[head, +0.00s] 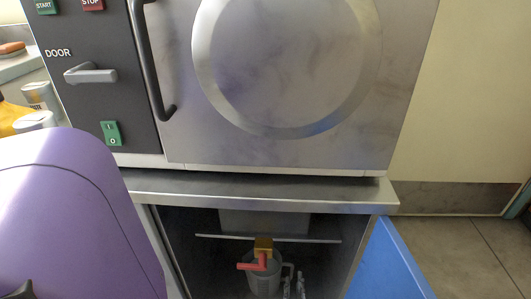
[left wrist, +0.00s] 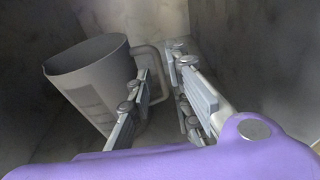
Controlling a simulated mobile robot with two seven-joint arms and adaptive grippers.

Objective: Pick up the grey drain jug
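The grey drain jug (head: 262,284) stands inside the open lower cabinet, under a brass valve with a red handle (head: 252,264). In the left wrist view the jug (left wrist: 88,78) is on the left, open at the top, with its loop handle (left wrist: 158,62) facing my gripper. My left gripper (head: 293,284) is at the jug's right side in the head view. In the left wrist view its two fingers (left wrist: 161,66) are apart, one on each side of the handle; contact cannot be told. My right gripper is in neither view.
The cabinet's steel top edge (head: 260,190) and side walls surround the jug closely. A blue door (head: 388,265) stands open at the right. The large steel incubator door (head: 285,70) is above. Bottles (head: 35,120) stand at the far left.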

